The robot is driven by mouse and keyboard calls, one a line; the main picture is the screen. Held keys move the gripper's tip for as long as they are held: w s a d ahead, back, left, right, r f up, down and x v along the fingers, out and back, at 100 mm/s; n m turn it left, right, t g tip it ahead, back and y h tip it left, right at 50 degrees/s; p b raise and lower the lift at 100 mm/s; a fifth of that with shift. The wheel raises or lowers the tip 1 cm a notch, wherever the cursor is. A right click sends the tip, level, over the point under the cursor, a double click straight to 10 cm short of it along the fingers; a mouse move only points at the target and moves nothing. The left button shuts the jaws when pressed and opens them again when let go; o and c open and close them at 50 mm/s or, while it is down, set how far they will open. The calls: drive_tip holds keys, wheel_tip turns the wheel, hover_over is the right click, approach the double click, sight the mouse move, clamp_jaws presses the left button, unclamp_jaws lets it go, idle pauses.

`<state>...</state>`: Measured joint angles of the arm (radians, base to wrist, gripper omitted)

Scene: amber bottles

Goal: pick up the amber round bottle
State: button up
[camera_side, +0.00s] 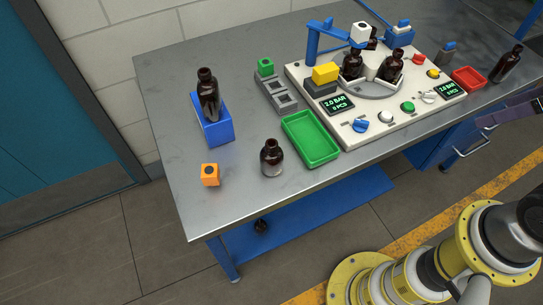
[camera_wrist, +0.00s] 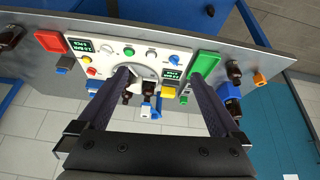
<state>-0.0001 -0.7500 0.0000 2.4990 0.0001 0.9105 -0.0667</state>
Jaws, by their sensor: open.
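A dark amber round bottle (camera_side: 271,157) stands upright on the metal table near its front edge, between the orange cube and the green tray. It also shows in the wrist view (camera_wrist: 234,72), right of the fingers. A second dark bottle (camera_side: 208,95) stands on a blue block (camera_side: 213,126) behind it. My gripper (camera_wrist: 158,76) is open and empty, its two dark fingers spread wide in the wrist view above the table area. The round bottle is outside the fingers and apart from them. In the side view only a dark piece, seemingly a finger, shows at the right edge.
The green tray (camera_side: 311,138) lies right of the bottle and the orange cube (camera_side: 210,174) to its left. A white machine panel (camera_side: 375,137) holds several dark bottles. A red tray (camera_side: 468,79) and another bottle (camera_side: 507,65) are at far right. Bare table surrounds the round bottle.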

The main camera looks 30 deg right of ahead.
drive_tip(key=w+a+r+n, duration=0.3)
drive_tip(key=w+r+n, duration=0.3)
drive_tip(key=w+r, duration=0.25)
drive_tip(key=w+a+n+g+y, duration=0.1)
drive_tip(key=w+a+n, duration=0.25)
drive_tip(key=w, duration=0.35)
drive_tip(key=n+g+h, duration=0.1)
drive_tip(key=n+g, duration=0.4)
drive_tip(key=n, duration=0.2)
hover_over(272, 153)
drive_tip(key=w+d, duration=0.1)
drive_tip(key=w, duration=0.1)
drive_tip(key=f, duration=1.8)
drive_tip(key=shift+s, duration=0.2)
wheel_tip(272, 153, down, 7)
drive_tip(key=shift+r, duration=0.1)
drive_tip(key=shift+s+a+f, duration=0.1)
drive_tip(key=shift+a+f, duration=0.05)
drive_tip(key=shift+f, duration=1.5)
drive_tip(key=shift+s+a+f, duration=0.1)
drive_tip(key=shift+f, duration=1.5)
drive_tip(key=c, duration=1.5)
